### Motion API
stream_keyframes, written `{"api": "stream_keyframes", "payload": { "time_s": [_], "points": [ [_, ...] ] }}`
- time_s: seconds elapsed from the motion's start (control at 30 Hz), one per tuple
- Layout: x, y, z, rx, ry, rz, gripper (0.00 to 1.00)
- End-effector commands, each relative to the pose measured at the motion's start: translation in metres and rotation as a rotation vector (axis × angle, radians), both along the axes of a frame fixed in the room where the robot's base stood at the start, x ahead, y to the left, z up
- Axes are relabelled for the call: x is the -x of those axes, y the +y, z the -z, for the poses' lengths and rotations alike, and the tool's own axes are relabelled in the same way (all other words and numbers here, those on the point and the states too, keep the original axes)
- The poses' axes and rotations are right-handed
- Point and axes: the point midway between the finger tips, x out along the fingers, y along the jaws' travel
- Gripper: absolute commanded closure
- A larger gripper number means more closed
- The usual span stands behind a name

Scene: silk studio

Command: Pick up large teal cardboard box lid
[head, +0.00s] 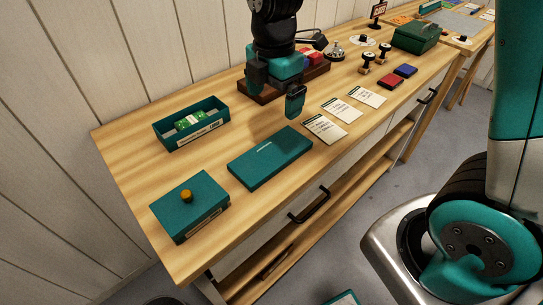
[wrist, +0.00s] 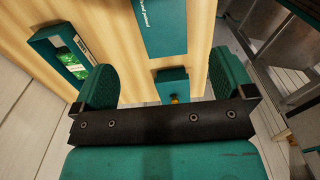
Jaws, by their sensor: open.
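The large teal lid (head: 270,158) lies flat on the wooden table, a thin teal slab with small pale print on top. In the wrist view the lid (wrist: 178,28) shows at the top, cut off by the frame edge. My gripper (head: 276,102) is open and empty, above the table and behind the lid in the head view. Its two teal fingers also show in the wrist view (wrist: 163,70), well apart with nothing between them touching. A teal open box (head: 168,139) with a green and white bundle inside stands to the left of the lid.
A closed teal box (head: 172,212) with a yellow knob sits at the table's near end. Several paper cards (head: 325,128), red (head: 390,82) and blue (head: 405,70) pads, stamps and a dark green case (head: 415,37) stand farther along.

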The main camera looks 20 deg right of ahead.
Motion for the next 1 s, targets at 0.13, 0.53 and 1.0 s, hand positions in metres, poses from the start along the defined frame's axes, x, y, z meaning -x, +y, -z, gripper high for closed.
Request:
{"api": "stream_keyframes", "payload": {
  "time_s": [0.13,0.53,1.0],
  "points": [
    [0.002,0.0,0.036,0.002,0.008,0.002,0.0],
    [0.001,0.0,0.099,-0.001,0.001,0.003,0.0],
    [0.001,0.005,0.151,-0.002,0.002,0.004,0.0]
  ]
}}
